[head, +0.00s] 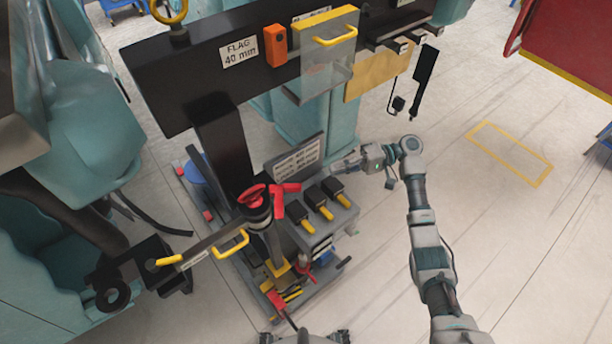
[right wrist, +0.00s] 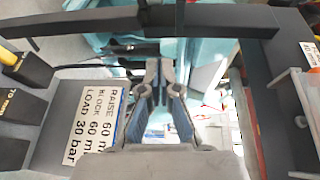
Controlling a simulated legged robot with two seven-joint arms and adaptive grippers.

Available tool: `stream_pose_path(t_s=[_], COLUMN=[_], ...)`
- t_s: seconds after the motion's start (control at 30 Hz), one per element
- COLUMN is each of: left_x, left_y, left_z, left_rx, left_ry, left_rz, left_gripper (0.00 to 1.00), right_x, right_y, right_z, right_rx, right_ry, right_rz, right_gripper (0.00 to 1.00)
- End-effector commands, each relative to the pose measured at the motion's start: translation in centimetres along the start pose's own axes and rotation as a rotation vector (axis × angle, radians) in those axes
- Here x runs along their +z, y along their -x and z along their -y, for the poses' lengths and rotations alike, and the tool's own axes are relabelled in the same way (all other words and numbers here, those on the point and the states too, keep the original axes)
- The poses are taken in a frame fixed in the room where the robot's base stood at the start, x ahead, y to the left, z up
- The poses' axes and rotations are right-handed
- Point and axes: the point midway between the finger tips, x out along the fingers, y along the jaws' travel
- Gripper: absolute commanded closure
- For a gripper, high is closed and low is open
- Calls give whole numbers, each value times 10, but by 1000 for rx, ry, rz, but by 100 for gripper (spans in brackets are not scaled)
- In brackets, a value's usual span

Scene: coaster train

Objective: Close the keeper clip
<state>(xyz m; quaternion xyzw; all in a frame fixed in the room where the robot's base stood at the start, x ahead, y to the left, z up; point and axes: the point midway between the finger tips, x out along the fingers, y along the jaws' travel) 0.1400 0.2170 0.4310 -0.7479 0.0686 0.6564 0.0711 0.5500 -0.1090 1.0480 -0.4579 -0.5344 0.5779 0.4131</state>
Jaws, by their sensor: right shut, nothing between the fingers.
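I cannot surely tell which part is the keeper clip in either view. My right gripper (head: 340,168) is beside the lettered sign plate (head: 296,160), above the rack with black blocks. In the right wrist view its fingers (right wrist: 160,68) are together and empty. A dark bar (right wrist: 205,20) crosses the top of that view beyond the fingertips. The sign plate (right wrist: 95,122) is left of the fingers there. A red knob (head: 253,196) and a red lever (head: 284,200) top the upright jack left of the gripper. My left gripper is not in view.
A black beam (head: 185,98) with a "FLAG 40 mm" label, an orange box (head: 275,45) and a clear guard (head: 328,65) spans above. Black blocks with yellow tabs (head: 320,203) stand below. A black pendant (head: 425,68) hangs at right. Floor at right is open.

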Motion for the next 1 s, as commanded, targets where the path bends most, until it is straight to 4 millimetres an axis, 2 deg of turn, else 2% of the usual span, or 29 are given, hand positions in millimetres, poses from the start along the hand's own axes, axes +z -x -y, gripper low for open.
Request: stream_pose_path(t_s=[0.03,0.1,0.2,0.37,0.73,0.83,1.0], left_x=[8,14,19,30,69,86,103], left_y=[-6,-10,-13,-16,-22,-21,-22], left_z=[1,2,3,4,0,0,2], left_rx=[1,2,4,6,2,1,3], left_ry=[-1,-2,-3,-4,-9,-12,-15], left_rz=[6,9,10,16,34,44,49], left_gripper=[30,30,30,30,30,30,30], right_x=[-5,-8,-10,-10,-6,12,27], right_y=[6,9,5,-19,-89,-89,-96], right_z=[19,35,43,46,52,51,51], right_rx=[-37,-72,-90,-89,-95,-93,-91], right_ry=[3,6,6,7,10,8,7], right_rz=[8,17,23,24,23,20,20], right_gripper=[100,100,100,100,100,100,100])
